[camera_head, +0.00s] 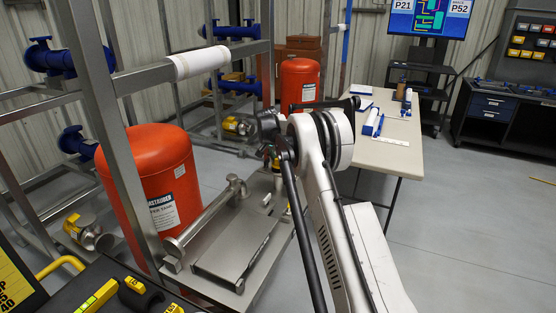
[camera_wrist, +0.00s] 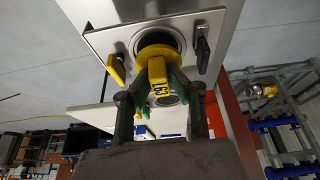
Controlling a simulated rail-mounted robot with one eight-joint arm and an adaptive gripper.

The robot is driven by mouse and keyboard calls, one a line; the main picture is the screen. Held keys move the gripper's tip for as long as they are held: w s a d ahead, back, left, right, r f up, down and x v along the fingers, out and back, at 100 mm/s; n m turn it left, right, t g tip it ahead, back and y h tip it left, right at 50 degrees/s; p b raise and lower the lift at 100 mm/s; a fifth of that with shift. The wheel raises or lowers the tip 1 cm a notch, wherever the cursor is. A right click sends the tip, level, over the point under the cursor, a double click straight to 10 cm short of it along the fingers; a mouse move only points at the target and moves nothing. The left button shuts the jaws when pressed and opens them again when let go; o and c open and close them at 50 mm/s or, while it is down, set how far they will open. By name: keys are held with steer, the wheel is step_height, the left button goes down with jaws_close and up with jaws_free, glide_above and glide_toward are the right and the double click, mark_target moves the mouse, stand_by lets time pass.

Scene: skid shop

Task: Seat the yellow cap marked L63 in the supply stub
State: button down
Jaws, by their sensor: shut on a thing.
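The yellow cap (camera_wrist: 157,55) shows in the wrist view, with a round flange and a yellow tab whose dark marking reads partly as 63, turned over. My gripper (camera_wrist: 159,82) is shut on the cap, its green-padded fingers on both sides of the tab. The cap is in front of a dark-ringed round opening (camera_wrist: 177,33) in a pale metal panel, which looks like the supply stub. The flange covers much of the opening; I cannot tell whether it is in contact or inside. In the head view my arm largely hides the gripper and cap.
In the wrist view a yellow handle (camera_wrist: 115,68) and a black handle (camera_wrist: 203,54) flank the opening closely. In the head view, orange tanks (camera_head: 148,185) and steel frame posts (camera_head: 108,120) stand left of my arm. A white table (camera_head: 398,155) stands right.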

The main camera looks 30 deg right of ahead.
steer(key=shift+f+b, duration=0.95)
steer(key=shift+f, duration=0.1)
stand_by(0.4)
steer(key=c, duration=1.5)
jaws_free()
steer(key=shift+c, duration=0.6)
steer(key=shift+c, duration=0.5)
steer(key=shift+r, duration=0.1)
steer(key=shift+r+p, duration=1.3)
steer(key=shift+r, duration=2.65)
